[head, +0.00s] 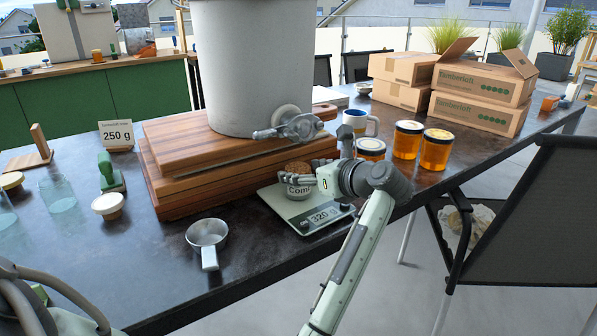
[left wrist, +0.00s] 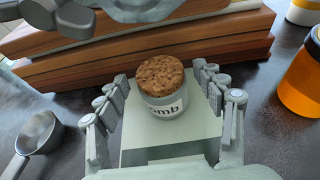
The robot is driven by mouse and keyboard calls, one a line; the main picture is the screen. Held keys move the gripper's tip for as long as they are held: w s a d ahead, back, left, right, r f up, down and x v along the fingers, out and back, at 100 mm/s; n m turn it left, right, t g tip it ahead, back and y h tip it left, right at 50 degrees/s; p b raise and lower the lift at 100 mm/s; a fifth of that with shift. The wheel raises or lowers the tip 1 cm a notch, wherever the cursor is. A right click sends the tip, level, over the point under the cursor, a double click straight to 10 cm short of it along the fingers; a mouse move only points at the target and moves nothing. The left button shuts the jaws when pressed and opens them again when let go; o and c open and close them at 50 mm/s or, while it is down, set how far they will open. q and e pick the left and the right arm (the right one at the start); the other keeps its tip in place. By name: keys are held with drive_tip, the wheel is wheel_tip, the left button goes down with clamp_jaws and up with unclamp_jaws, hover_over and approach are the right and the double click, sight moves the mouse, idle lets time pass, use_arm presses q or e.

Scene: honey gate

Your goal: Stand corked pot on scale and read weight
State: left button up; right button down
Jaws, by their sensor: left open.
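The corked pot (head: 299,190) is a small jar with a cork lid and a label starting "Comb". It stands upright on the pale flat scale (head: 268,195), and in the left wrist view the pot (left wrist: 165,105) stands on the scale plate too. The scale's display (head: 322,216) appears to read 320 g. My left gripper (head: 308,177) is open at the pot. In the left wrist view its fingers (left wrist: 165,108) are on both sides of the pot with gaps between. My right gripper is not in view.
A grey tank with a tap (head: 292,125) stands on stacked wooden boards (head: 190,180) behind the scale. Amber honey jars (head: 436,150) and a mug (head: 357,123) stand to the right. A metal scoop (head: 207,236) lies left. A "250 g" card (head: 117,134) stands farther left.

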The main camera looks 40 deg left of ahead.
use_arm(q)
drive_tip(key=shift+v, duration=1.2)
drive_tip(key=b+v, duration=0.1)
drive_tip(key=v, duration=0.6)
drive_tip(key=shift+d, duration=0.25)
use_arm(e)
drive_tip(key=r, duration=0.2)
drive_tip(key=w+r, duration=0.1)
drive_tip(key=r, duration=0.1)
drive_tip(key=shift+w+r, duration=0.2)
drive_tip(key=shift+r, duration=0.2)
use_arm(q)
drive_tip(key=shift+s+r, duration=0.1)
